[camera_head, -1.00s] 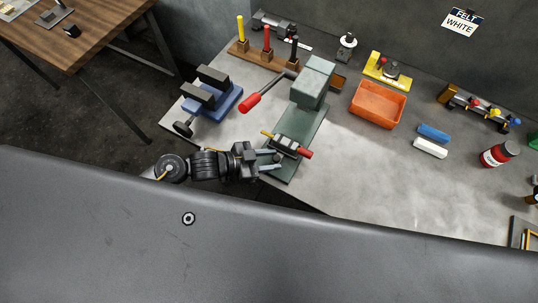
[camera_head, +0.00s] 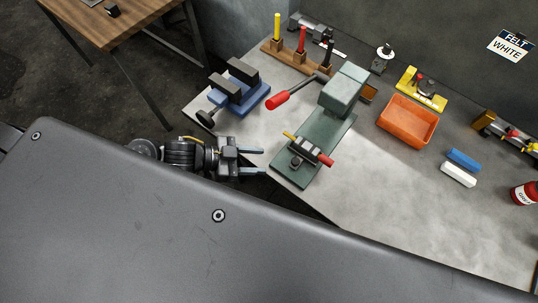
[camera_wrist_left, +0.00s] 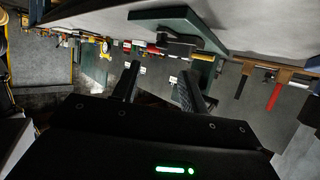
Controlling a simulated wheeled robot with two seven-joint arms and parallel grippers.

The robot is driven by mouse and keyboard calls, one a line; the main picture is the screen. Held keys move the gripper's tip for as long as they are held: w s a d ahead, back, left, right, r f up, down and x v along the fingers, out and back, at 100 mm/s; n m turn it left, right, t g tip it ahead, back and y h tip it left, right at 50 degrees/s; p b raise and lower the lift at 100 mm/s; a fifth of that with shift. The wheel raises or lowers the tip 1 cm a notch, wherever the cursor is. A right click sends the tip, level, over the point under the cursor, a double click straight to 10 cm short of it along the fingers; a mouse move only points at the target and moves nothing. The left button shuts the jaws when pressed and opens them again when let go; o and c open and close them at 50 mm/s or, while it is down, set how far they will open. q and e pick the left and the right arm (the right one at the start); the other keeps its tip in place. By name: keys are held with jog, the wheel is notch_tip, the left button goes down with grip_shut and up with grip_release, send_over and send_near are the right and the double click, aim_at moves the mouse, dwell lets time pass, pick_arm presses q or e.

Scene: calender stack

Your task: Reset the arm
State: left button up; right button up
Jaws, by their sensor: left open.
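My left gripper (camera_head: 262,161) is open and empty in the head view. It is just off the near left edge of the grey workbench, beside the base of a green press (camera_head: 318,138) and apart from it. In the left wrist view its two dark fingers (camera_wrist_left: 158,88) stand apart with nothing between them. The press carries a small black block with a yellow pin and a red handle on its near end, and a lever with a red grip reaches left. My right gripper is in neither view.
A blue vise (camera_head: 238,91) stands at the bench's left end. A wooden rack (camera_head: 298,57) with colored handles, an orange bin (camera_head: 407,120), and blue and white blocks (camera_head: 459,173) are farther along. The bench's middle right is clear. A wooden table (camera_head: 125,22) is at upper left.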

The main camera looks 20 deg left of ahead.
pick_arm(q)
jog(key=shift+s+a+r, duration=0.2)
jog(key=shift+a, duration=0.15)
dwell(0.3)
